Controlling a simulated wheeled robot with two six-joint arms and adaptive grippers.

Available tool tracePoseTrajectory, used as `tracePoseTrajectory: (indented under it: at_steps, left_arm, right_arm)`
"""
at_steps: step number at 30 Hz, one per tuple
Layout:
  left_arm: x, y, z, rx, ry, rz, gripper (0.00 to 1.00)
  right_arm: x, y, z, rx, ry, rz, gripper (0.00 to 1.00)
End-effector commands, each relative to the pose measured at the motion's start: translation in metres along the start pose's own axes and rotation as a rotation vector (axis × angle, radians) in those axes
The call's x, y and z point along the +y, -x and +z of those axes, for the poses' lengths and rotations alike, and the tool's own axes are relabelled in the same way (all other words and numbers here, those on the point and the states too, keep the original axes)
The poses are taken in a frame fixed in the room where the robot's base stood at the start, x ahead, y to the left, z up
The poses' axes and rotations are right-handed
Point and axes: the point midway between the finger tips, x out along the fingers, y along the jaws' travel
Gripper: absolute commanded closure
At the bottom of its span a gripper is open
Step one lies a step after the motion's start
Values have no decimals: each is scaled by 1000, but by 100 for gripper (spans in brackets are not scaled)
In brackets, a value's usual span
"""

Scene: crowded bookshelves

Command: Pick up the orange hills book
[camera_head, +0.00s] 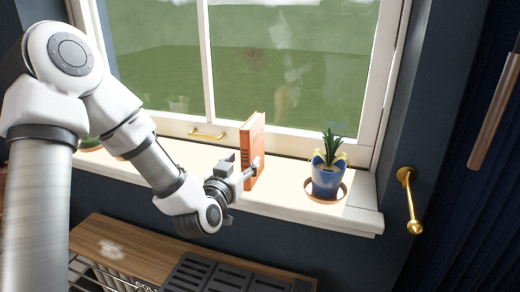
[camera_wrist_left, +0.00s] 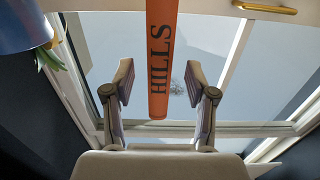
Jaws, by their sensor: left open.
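The orange hills book (camera_head: 252,140) stands upright on the white windowsill in the head view. In the left wrist view its orange spine (camera_wrist_left: 161,50), lettered HILLS, hangs down from the top edge between the fingers. My left gripper (camera_head: 254,171) is right at the book, near its lower part. In the left wrist view the gripper (camera_wrist_left: 160,82) is open, with one finger on each side of the spine and visible gaps between. My right gripper is not in view.
A blue pot with a plant (camera_head: 327,175) stands on the windowsill (camera_head: 270,205) right of the book; the pot also shows in the left wrist view (camera_wrist_left: 24,25). The window and its gold handle (camera_head: 206,134) are behind. A wooden top (camera_head: 150,245) with dark grates lies below.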

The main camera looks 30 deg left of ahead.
Motion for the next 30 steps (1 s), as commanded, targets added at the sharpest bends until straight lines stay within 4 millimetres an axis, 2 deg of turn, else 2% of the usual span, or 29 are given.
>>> tracePoseTrajectory:
  at_steps: [3,10,15,18,23,28,30]
  left_arm:
    - [-4,-8,-14,32,7,-9,44]
    - [-3,-41,-16,29,6,-7,44]
    - [-2,-71,-16,28,5,-7,44]
    - [-2,-78,-15,27,7,-6,44]
    - [-2,-78,-15,26,8,-6,44]
    - [-2,-78,-15,26,8,-6,100]
    - [-2,-78,-14,26,8,-6,100]
  right_arm:
    - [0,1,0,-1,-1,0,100]
    - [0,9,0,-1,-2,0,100]
    - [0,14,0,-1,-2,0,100]
    - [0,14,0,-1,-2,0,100]
    - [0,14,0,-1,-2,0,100]
    - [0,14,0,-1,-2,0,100]
    - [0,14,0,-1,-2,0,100]
